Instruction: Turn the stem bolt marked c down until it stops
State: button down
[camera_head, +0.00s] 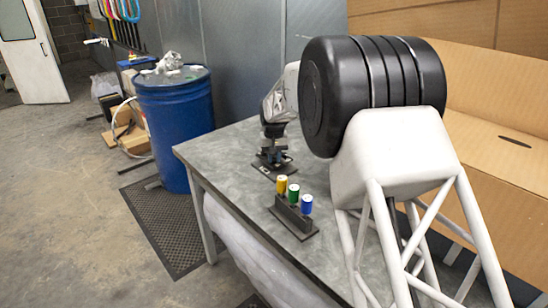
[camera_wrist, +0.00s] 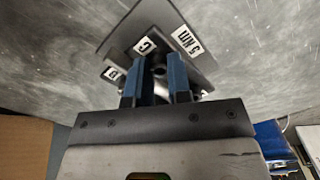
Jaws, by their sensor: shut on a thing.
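A dark plate (camera_wrist: 203,62) lies on the table. How far down the bolt sits cannot be seen. In the head view my gripper (camera_head: 272,148) points down at the plate (camera_head: 262,169), partly hiding it.
A dark rack (camera_head: 293,220) with a yellow, a green and a blue cylinder stands nearer on the grey table (camera_head: 232,160). A blue drum (camera_head: 176,125) stands beyond the table's left edge. A large cardboard box (camera_head: 500,120) is at right. The tabletop left of the plate is clear.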

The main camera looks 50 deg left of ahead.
aim_at(274, 161)
jog(key=m, duration=0.5)
jog(key=shift+m, duration=0.3)
dwell(0.4)
jog(key=c, duration=1.1)
grip_release()
jog(key=shift+o, duration=0.2)
jog(key=shift+r, duration=0.1)
jog(key=shift+r, duration=3.75)
jog(key=shift+r, duration=0.1)
